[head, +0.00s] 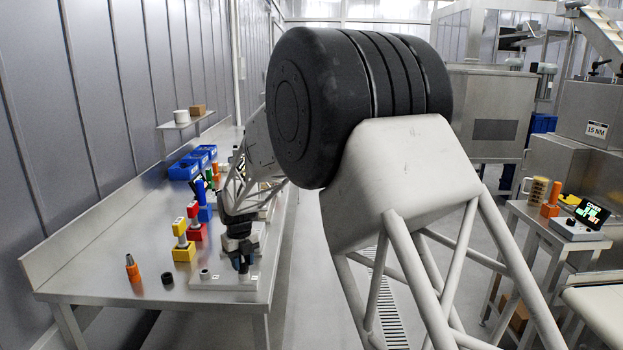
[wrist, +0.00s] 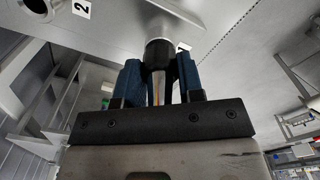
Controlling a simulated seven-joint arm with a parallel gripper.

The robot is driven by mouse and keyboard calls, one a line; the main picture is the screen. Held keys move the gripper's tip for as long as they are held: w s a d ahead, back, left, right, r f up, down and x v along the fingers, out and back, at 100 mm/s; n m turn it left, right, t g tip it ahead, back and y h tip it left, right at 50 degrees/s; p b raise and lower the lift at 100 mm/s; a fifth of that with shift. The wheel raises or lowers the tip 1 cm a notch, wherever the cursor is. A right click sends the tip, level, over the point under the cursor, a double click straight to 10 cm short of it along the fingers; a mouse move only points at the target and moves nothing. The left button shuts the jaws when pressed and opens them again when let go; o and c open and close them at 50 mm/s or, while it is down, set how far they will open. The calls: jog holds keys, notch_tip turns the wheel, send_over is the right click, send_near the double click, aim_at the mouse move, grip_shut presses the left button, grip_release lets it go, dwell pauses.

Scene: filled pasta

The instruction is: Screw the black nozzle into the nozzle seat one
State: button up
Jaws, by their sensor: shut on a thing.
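My gripper (head: 243,262) is low over the front end of the light seat plate (head: 215,283) on the bench. In the wrist view its two blue fingers (wrist: 159,85) are shut on the black nozzle (wrist: 158,52). The nozzle lines up with a grey round seat (wrist: 160,22) and appears to meet it; I cannot tell how far it is in. A label beside this seat is mostly hidden. Another seat (wrist: 38,5) is partly visible beside a label "2" (wrist: 81,8); in the head view an empty-looking seat (head: 205,273) stands left of my gripper.
An orange tool (head: 133,268) and a black ring-like part (head: 167,278) stand on the bench left of the plate. Yellow (head: 183,252) and red blocks (head: 196,233) stand behind, with blue bins (head: 185,170) farther back. The bench's left front is mostly clear.

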jog(key=o, duration=1)
jog(key=shift+o, duration=0.2)
jog(key=shift+n, duration=0.3)
jog(key=n, duration=0.5)
jog(key=shift+n, duration=0.3)
jog(key=n, duration=0.5)
jog(key=shift+n, duration=0.3)
